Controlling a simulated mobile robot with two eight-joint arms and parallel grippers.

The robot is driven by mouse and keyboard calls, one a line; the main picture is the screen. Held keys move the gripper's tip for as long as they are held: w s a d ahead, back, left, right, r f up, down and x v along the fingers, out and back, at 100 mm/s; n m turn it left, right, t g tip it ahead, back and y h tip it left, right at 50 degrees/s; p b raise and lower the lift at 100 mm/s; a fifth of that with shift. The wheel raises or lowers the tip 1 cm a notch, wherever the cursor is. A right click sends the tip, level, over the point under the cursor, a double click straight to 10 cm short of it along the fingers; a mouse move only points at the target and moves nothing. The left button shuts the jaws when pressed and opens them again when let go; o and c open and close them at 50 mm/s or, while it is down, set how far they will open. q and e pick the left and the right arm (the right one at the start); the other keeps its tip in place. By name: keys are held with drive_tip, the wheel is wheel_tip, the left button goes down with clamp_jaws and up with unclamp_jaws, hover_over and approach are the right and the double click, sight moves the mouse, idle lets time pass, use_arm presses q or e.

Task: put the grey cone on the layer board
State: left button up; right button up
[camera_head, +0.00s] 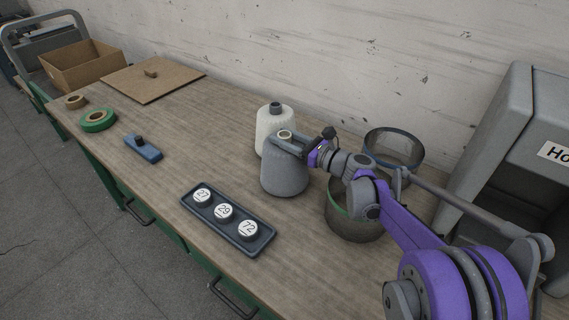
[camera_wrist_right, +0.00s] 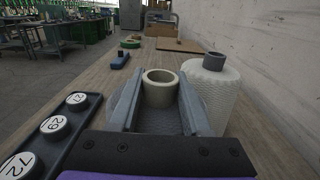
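The grey cone (camera_head: 285,173) stands upright near the middle of the workbench, with a cream tube end (camera_head: 286,134) at its top. My right gripper (camera_head: 286,141) is at its top, with one finger on each side of the tube. In the right wrist view the cream tube (camera_wrist_right: 160,88) fills the space between the fingertips (camera_wrist_right: 161,80), and no clear gap shows. I cannot tell whether the cone's base touches the bench. The layer board (camera_head: 152,80) is a flat brown board at the far left, with a small brown piece on it. My left gripper is out of view.
A white cone (camera_head: 270,125) stands just behind the grey one. A dark tray (camera_head: 245,245) with numbered discs lies in front. A blue block (camera_head: 143,148), green tape (camera_head: 98,121), brown tape (camera_head: 76,102) and a cardboard box (camera_head: 85,68) are left. A round container (camera_head: 350,220) is right.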

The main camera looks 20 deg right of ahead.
clamp_jaws()
idle(0.9)
